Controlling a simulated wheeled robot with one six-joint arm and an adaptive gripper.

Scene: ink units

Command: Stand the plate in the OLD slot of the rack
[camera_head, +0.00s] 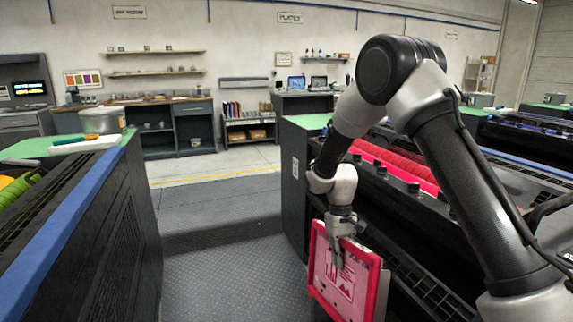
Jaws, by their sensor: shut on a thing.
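My gripper (340,236) is at the lower middle right in the head view, fingers pointing down. It is shut on the top part of a red-pink plate (326,283) with pale printed marks on its face. The plate hangs upright, slightly tilted, above the grey floor, close beside the dark machine on the right. A grey-white edge shows behind the plate; I cannot tell whether it belongs to the plate or to something behind it. No rack and no slot marked OLD can be made out with certainty in this view.
A dark press unit (295,190) with red rollers (400,165) stands right of the plate. Another dark unit with a blue edge (75,235) stands at the left. Between them is a grey floor aisle (205,265). A bucket (103,120) sits on a green top at left. Cabinets line the back wall.

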